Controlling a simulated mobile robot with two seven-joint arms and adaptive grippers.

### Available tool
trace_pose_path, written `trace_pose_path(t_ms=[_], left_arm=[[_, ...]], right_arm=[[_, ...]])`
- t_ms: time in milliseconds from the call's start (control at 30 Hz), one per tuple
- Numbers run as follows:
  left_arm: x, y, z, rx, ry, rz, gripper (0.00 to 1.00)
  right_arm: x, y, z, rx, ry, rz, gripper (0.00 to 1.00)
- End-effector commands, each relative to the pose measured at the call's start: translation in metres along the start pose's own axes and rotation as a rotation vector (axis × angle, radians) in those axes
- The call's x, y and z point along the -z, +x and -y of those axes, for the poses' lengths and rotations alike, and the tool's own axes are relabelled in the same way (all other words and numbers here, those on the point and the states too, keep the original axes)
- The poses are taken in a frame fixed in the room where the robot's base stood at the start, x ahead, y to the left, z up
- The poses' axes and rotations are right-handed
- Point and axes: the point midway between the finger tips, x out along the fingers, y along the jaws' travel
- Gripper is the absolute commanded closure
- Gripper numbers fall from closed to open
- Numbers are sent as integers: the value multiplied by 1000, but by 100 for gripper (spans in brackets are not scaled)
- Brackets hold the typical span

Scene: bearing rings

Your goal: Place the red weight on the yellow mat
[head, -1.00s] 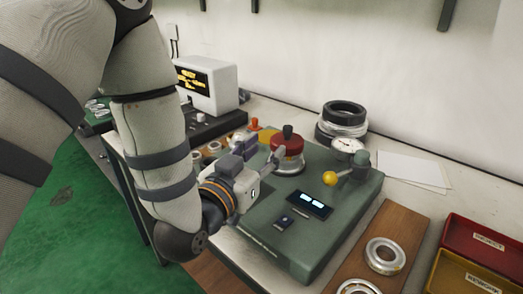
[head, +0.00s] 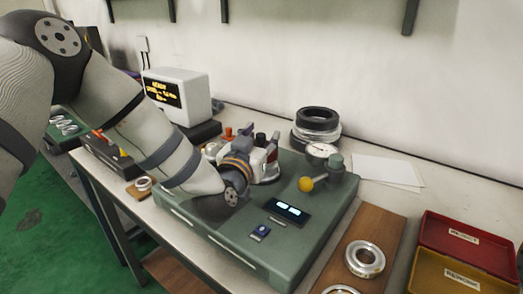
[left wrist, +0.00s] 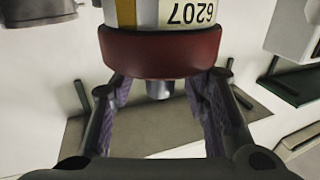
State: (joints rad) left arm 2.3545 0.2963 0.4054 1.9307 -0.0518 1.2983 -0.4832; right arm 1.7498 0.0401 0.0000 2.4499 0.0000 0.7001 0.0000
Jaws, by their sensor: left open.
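The red weight (left wrist: 160,55) shows large at the top middle of the left wrist view, with a grey knob (left wrist: 160,90) projecting from it between my fingers. In the head view it is mostly hidden behind my left gripper (head: 268,152), at the back of the green tester. My left gripper is open, its two fingers (left wrist: 160,105) on either side of the knob, the red body at about fingertip height. I cannot tell whether they touch. I cannot make out the yellow mat in the current frames. My right gripper is not in view.
The green tester (head: 300,235) carries a display, a yellow ball-ended lever (head: 306,184) and a dial gauge (head: 320,151). A wooden board with bearing rings (head: 365,259) and red (head: 468,240) and yellow (head: 455,278) bins stand to the right. A white monitor (head: 178,95) stands behind left.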

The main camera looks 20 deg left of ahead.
Motion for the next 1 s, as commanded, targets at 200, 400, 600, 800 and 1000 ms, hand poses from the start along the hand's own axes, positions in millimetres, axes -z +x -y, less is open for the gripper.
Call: trace_pose_path(t_ms=[200, 400, 600, 800, 1000], left_arm=[[2, -1, 0, -1, 0, -3, 80], [2, -1, 0, -1, 0, -2, 100], [4, 0, 0, -1, 0, -7, 100], [15, -1, 0, -1, 0, -10, 100], [57, -12, -4, -3, 1, -20, 100]], right_arm=[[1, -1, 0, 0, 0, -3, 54], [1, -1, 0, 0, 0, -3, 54], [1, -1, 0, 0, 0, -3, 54], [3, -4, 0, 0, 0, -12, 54], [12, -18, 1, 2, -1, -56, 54]])
